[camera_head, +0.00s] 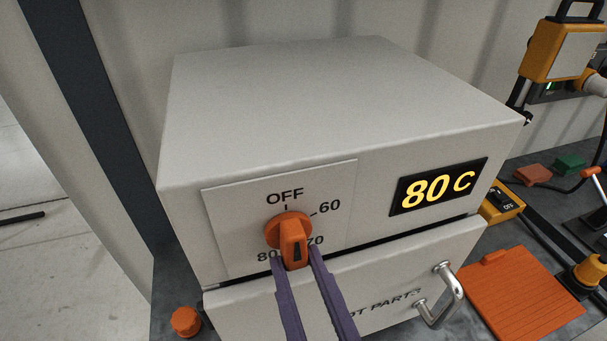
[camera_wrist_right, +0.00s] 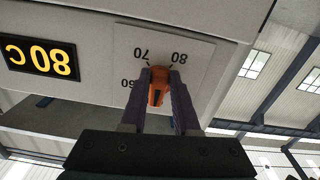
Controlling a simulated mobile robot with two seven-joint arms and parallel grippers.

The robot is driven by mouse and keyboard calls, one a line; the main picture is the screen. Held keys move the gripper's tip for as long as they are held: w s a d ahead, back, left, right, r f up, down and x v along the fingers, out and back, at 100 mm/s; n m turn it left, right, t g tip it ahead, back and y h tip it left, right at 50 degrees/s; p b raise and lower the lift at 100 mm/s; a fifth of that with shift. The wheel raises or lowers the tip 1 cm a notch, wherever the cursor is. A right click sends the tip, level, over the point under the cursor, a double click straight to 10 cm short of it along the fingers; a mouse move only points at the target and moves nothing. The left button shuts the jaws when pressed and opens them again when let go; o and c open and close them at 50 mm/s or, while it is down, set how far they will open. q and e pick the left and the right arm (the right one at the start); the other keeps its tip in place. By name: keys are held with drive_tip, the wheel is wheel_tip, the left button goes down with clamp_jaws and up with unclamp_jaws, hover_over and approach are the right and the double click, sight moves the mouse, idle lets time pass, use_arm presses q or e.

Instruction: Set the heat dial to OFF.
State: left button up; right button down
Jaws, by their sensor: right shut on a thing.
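The orange heat dial (camera_head: 287,232) sits on a pale plate on the front of a grey heater box (camera_head: 340,110). The plate is marked OFF at the top, 60 and 70 at the right, and 80 at the lower left. The dial's grip with its black mark faces down, between 80 and 70. The lit display (camera_head: 437,187) reads 80 C. My right gripper (camera_head: 295,262) has its purple fingers shut on the dial's grip from below. The wrist view also shows the dial (camera_wrist_right: 158,88) between the fingers. My left gripper is not in view.
A drawer (camera_head: 385,300) with a metal handle (camera_head: 447,292) lies below the dial. An orange mat (camera_head: 520,300), a yellow switch box (camera_head: 502,204) and a small orange knob (camera_head: 185,321) are on the bench. A yellow device (camera_head: 562,50) stands at the upper right.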

drive_tip(key=c, duration=0.7)
unclamp_jaws()
drive_tip(key=shift+o, duration=0.2)
drive_tip(key=shift+s, duration=0.1)
drive_tip(key=shift+s+d+f, duration=0.1)
drive_tip(key=shift+s, duration=0.2)
drive_tip(key=b+v, duration=0.1)
drive_tip(key=v, duration=0.8)
